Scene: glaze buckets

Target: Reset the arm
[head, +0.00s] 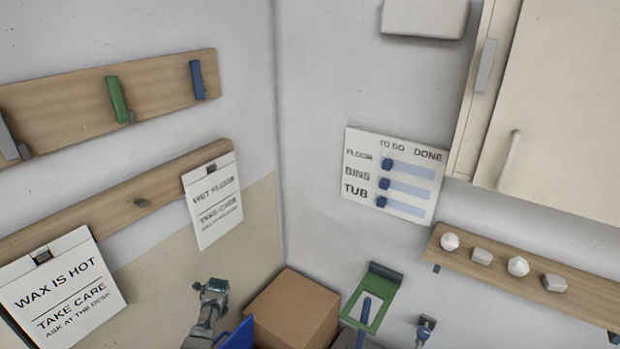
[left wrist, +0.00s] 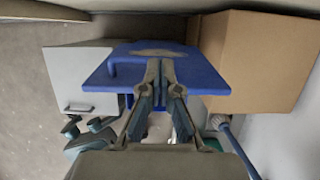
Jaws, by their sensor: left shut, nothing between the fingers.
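My left gripper (left wrist: 163,75) shows in the left wrist view with its two fingers together and nothing between them. Its fingertips are in front of a blue flat-topped thing (left wrist: 110,72); I cannot tell whether they touch it. In the head view a grey and teal part of my arm rises at the bottom, left of a blue panel (head: 237,336) cut off by the lower edge. The fingertips cannot be made out there. My right gripper is not in view.
A cardboard box (head: 297,310) stands in the corner, close to the blue panel. A green holder (head: 372,297) with a blue handle is right of it. A shelf (head: 500,277) with small white pieces and a cabinet (head: 570,110) are on the right wall. Signs and rails line the left wall.

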